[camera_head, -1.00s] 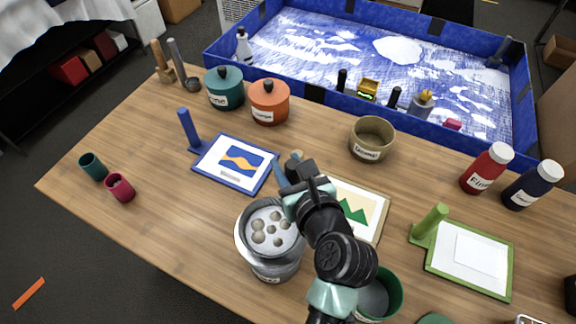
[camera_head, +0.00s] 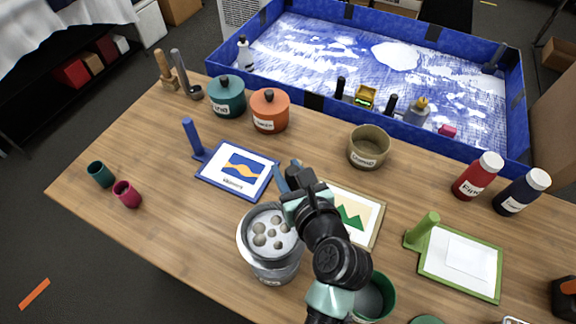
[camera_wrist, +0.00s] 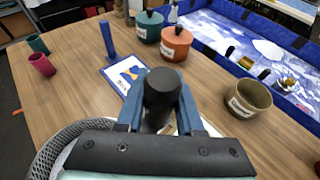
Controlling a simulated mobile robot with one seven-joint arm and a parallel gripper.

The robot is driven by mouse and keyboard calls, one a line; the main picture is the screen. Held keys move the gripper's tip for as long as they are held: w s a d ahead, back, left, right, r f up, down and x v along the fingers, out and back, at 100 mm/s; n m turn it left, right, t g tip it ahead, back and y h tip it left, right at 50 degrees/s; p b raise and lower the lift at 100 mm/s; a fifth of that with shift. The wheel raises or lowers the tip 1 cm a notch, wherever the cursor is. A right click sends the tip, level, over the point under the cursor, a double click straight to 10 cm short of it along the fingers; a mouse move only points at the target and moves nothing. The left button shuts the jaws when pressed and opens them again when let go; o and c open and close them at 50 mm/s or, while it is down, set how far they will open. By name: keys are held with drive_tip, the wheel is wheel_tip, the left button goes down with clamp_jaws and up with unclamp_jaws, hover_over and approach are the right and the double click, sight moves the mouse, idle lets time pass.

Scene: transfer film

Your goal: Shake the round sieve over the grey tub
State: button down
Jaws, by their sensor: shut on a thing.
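My gripper (camera_head: 287,178) is shut on the black handle (camera_wrist: 162,92) of the round sieve, with a blue finger on each side of it. The round metal sieve (camera_head: 247,222) sits at the mouth of the grey tub (camera_head: 268,268), left of my gripper in the head view. Several pale round lumps (camera_head: 260,240) lie in the sieve. Its grey mesh (camera_wrist: 68,142) shows at the lower left of the wrist view. The sieve hides the tub's inside. I cannot tell whether the sieve touches the tub's rim.
A blue-framed picture board (camera_head: 236,168) lies left of my gripper, and a tan-framed one (camera_head: 352,216) lies partly under my arm. A green pot (camera_head: 374,297) stands close right of my arm. A beige bowl (camera_head: 368,148) stands behind.

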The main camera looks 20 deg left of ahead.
idle(0.3)
wheel_tip(320, 180, down, 3)
drive_tip(key=shift+f+b, duration=0.1)
drive_tip(key=shift+b, duration=0.6)
